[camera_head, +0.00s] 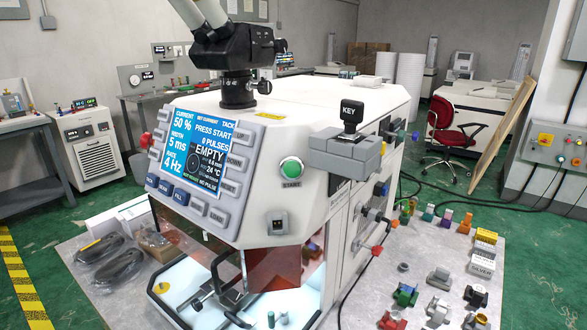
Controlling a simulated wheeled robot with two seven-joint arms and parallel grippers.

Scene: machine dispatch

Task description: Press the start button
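The start button (291,169) is a round green button in a pale ring, with the label START just below it. It sits on the sloped white front of the machine (305,205), right of the blue screen. Its face is in plain sight and nothing touches it. Neither of my grippers shows in the head view.
The screen (196,151) reads PRESS START, 0 PULSES and EMPTY, with grey buttons around it. A black KEY tag (352,113) stands on a grey block right of the start button. A black eyepiece unit (240,50) rises above. Coloured parts lie on the table (430,255) at right.

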